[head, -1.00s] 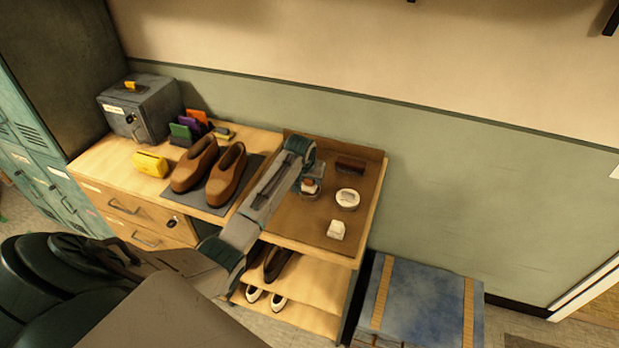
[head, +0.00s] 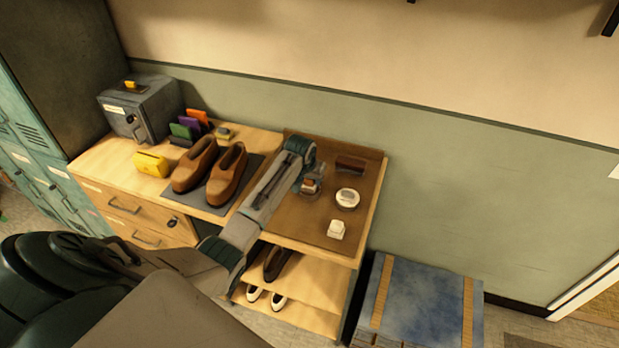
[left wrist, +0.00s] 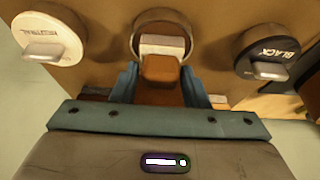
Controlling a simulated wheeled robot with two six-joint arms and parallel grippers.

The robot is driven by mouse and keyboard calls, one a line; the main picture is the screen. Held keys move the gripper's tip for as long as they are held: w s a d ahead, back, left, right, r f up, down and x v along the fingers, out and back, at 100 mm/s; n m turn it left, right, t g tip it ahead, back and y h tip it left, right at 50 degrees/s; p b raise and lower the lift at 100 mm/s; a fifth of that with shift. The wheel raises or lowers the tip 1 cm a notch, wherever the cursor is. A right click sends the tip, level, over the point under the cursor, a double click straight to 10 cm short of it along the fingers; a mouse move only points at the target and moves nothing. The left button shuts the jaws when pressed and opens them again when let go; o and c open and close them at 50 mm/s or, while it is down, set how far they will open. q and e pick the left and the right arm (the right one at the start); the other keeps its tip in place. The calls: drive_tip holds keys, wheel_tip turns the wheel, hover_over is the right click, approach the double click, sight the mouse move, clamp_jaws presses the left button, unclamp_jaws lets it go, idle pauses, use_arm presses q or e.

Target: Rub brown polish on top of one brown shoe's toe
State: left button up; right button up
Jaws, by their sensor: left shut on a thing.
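A pair of brown shoes (head: 226,175) stands on a dark mat (head: 212,206) on the counter, toes towards me. My left gripper (head: 311,187) is over the brown tray (head: 284,220), right of the shoes. In the left wrist view my left gripper (left wrist: 160,88) is shut on a small brown block-shaped applicator (left wrist: 160,68). A pale part shows just beyond the block, over a round rimmed tin (left wrist: 136,24). I cannot tell whether the applicator touches the tin. Tins marked NEUTRAL (left wrist: 42,30) and BLACK (left wrist: 268,46) stand either side. My right gripper is out of view.
A dark brown brush (head: 350,164), a round white tin (head: 347,198) and a small white item (head: 336,229) are on the tray. Left of the shoes are a yellow item (head: 150,164) and a grey box (head: 140,108). More shoes (head: 277,264) sit on shelves below.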

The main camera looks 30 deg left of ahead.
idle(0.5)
use_arm(q)
drive_tip(key=shift+r, duration=3.5)
drive_tip(key=shift+f, duration=0.1)
